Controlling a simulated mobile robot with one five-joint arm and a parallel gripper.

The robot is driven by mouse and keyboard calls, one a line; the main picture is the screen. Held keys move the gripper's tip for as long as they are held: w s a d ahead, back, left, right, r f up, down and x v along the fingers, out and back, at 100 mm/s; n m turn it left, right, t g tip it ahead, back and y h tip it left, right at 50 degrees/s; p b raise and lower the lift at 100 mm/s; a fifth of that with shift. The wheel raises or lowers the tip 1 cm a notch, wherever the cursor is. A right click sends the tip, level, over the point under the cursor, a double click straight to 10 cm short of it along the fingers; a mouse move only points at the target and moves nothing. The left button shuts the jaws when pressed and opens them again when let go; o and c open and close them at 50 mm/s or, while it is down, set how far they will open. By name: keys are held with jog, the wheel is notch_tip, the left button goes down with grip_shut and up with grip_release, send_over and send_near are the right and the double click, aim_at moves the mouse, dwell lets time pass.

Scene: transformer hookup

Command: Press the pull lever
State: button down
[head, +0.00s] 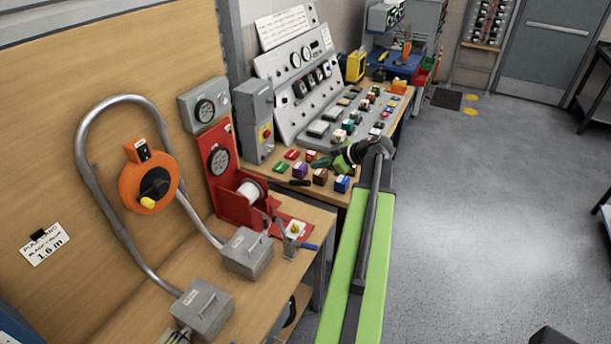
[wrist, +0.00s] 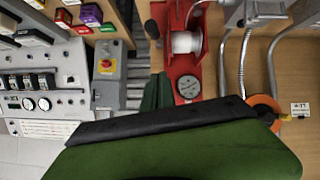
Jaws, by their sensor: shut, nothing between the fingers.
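A red pulling rig with a gauge and a white spool (head: 250,191) stands on the wooden bench. At its front right is a small bracket with a short blue-handled lever (head: 308,246), which I take to be the pull lever. The rig also shows in the wrist view (wrist: 182,68); I cannot make out the lever clearly there. My gripper (head: 332,159) is at the end of my green arm, above the bench near the small coloured blocks. It is beyond the lever in the head view, apart from it. Its fingers look closed and empty; in the wrist view they show as dark green (wrist: 157,90).
Small coloured blocks (head: 300,170) lie near my gripper. A grey box with a red-and-yellow switch (head: 265,135) and a sloped meter panel (head: 300,85) stand behind. An orange wheel (head: 140,190) and bent conduit are at left. The floor (head: 470,220) at right is clear.

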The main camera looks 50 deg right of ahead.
jog(key=b, duration=0.6)
send_over(302, 182)
notch_tip(302, 182, down, 6)
notch_tip(302, 182, down, 3)
jog(key=b, duration=0.3)
jog(key=shift+w, duration=0.15)
jog(key=shift+s+d+f, duration=0.15)
jog(key=shift+s+f, duration=0.1)
jog(key=shift+r, duration=0.1)
